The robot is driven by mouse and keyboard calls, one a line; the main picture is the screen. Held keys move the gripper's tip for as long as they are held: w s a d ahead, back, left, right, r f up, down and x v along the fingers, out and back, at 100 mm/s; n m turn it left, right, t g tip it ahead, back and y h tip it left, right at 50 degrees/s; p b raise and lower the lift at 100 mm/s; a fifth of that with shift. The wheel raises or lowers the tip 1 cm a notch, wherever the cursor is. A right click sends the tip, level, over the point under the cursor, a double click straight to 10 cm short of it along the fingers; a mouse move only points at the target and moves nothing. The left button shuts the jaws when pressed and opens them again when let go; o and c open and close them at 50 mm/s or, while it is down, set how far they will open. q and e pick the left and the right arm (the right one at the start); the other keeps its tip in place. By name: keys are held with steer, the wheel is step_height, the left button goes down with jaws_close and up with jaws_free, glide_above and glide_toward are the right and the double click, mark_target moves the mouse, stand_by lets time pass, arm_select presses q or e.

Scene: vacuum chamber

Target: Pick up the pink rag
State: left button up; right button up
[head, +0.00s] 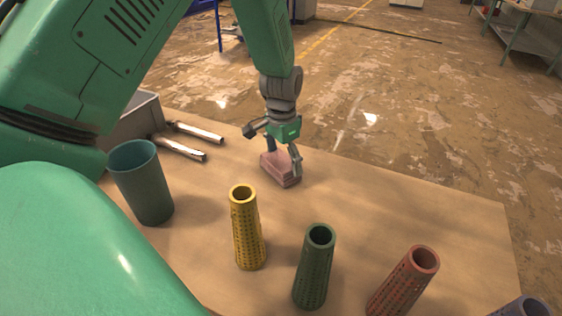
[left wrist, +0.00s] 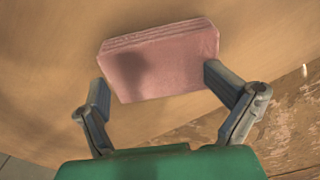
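The pink rag (head: 281,170) is a folded block lying on the table near its far edge. In the left wrist view the rag (left wrist: 160,62) shows its folded layers along the upper side. My left gripper (head: 276,158) is above the rag with its fingers spread. In the left wrist view the left gripper (left wrist: 157,88) is open, one finger near the rag's lower left corner and the other at or over its right edge. I cannot tell whether either finger touches the rag. My right gripper is not in view.
Yellow (head: 246,230), green (head: 315,268) and red (head: 405,284) perforated tubes stand along the near side, with a bluish one at the corner. A dark green cup (head: 142,182) and a grey box (head: 135,121) with metal-like bars are at left. The table's right part is clear.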

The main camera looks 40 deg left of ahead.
mark_target(286, 162)
arm_select(q)
steer(key=shift+s+d+f+g, duration=0.3)
steer(key=shift+s+d+f, duration=0.25)
steer(key=shift+d, duration=0.75)
steer(key=shift+c, duration=0.6)
steer(key=shift+a+r, duration=0.1)
steer(key=shift+r, duration=0.05)
steer(key=r, duration=0.2)
steer(key=a+r, duration=0.1)
steer(key=shift+w+r+p, duration=0.35)
steer(key=shift+w+p, duration=0.05)
jaws_close()
step_height(286, 162, up, 6)
steer(key=shift+d+f+p, duration=0.1)
steer(key=shift+d+p, duration=0.05)
steer(key=shift+p, duration=0.25)
steer(key=shift+d+r, duration=0.1)
steer(key=shift+r, duration=0.1)
steer(key=o, duration=0.6)
jaws_free()
steer(key=shift+a+f, duration=0.1)
steer(key=shift+a, duration=0.25)
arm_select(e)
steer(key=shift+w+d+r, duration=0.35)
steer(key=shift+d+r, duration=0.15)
arm_select(q)
steer(key=shift+d, duration=0.1)
